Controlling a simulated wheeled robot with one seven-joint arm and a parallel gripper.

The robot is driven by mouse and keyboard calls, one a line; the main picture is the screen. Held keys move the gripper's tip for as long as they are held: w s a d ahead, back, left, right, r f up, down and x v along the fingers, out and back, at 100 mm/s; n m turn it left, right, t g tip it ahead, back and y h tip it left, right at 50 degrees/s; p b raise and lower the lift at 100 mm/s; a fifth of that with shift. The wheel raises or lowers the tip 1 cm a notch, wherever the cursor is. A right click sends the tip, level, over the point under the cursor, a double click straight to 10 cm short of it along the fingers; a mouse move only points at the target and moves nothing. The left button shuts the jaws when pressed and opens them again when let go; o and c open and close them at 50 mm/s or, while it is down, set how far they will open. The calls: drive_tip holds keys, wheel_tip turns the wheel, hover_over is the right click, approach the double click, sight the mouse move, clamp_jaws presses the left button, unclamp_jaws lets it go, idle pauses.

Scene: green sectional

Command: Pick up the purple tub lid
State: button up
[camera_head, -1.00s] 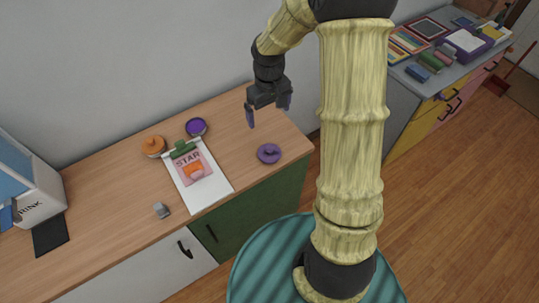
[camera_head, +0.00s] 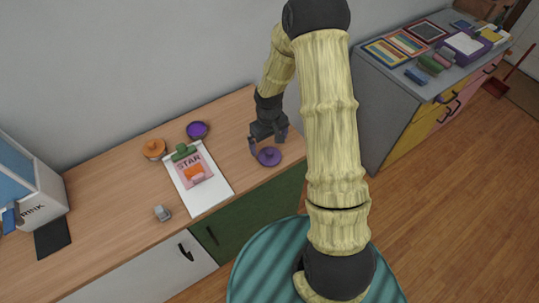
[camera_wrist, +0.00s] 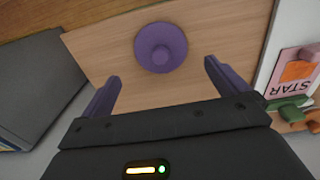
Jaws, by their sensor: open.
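The purple tub lid (camera_head: 269,156) lies flat on the wooden counter, near its right end, with its knob facing up. In the wrist view the lid (camera_wrist: 160,47) shows as a purple disc with a round knob, lying beyond my fingertips and roughly midway between them. My gripper (camera_head: 268,146) is just above and behind the lid in the head view. In the wrist view my gripper (camera_wrist: 162,72) has its two purple fingers spread wide, with nothing between them. I cannot tell the exact height of the fingertips above the lid.
A clipboard (camera_head: 215,190) with a STAR card lies left of the lid. A purple tub (camera_head: 197,130), an orange-lidded pot (camera_head: 154,149) and a small grey object (camera_head: 162,213) stand on the counter (camera_head: 112,205). The counter around the lid is clear.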

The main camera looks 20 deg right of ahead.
sight(269, 152)
idle(0.3)
drive_tip(key=shift+s+f+p, duration=0.2)
drive_tip(key=shift+f+p, duration=0.1)
drive_tip(key=shift+f, duration=1)
drive_tip(key=shift+s+f+p, duration=0.2)
drive_tip(key=shift+f+p, duration=0.1)
drive_tip(key=shift+f, duration=1)
drive_tip(key=c, duration=1.1)
